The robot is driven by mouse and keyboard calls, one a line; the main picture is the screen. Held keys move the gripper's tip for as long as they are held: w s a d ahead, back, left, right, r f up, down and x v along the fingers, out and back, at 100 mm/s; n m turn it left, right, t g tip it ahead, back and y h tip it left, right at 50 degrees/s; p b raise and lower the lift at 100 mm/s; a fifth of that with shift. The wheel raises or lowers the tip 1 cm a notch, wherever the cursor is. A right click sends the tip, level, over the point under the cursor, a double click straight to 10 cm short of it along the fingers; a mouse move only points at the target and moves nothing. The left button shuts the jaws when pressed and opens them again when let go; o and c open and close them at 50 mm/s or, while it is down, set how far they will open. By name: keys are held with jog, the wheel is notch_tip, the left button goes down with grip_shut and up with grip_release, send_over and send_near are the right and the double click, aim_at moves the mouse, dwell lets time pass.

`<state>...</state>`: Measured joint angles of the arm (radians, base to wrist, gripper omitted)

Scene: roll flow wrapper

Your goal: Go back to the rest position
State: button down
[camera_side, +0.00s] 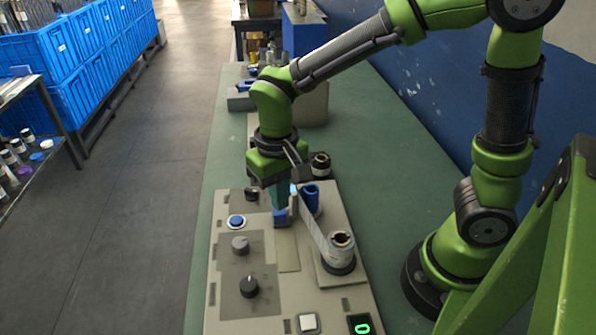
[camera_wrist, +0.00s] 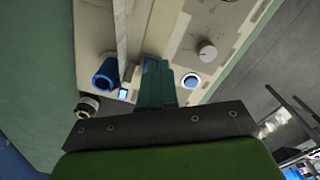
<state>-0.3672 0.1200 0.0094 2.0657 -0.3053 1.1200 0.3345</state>
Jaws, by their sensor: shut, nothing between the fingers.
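My gripper (camera_side: 279,212) points down over the machine panel (camera_side: 221,290) in the side view, its fingers together and empty. In the wrist view the gripper (camera_wrist: 153,68) shows its closed teal fingers at the blue block on the panel. The blue block (camera_side: 281,221) is right below the fingertips; I cannot tell whether they touch it. A blue spool (camera_side: 311,200) stands just right of the gripper, and it also shows in the wrist view (camera_wrist: 106,75). A pale film strip (camera_side: 312,232) runs from near the gripper to the roll (camera_side: 337,255).
A blue push button (camera_side: 237,221) and black knobs (camera_side: 249,287) are on the panel's left. A white button (camera_side: 307,322) and a green display (camera_side: 361,324) are at its front. A dark-ringed post (camera_side: 320,165) stands behind. The green table (camera_side: 410,170) is clear at right.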

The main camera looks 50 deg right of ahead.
jog(key=s+d+r+m+t+y, duration=0.1)
jog(key=s+d+r+t+y, duration=0.1)
jog(key=s+d+r+t, duration=0.5)
notch_tip(320, 180, up, 4)
jog(key=shift+s+d, duration=0.3)
jog(key=shift+d, duration=0.65)
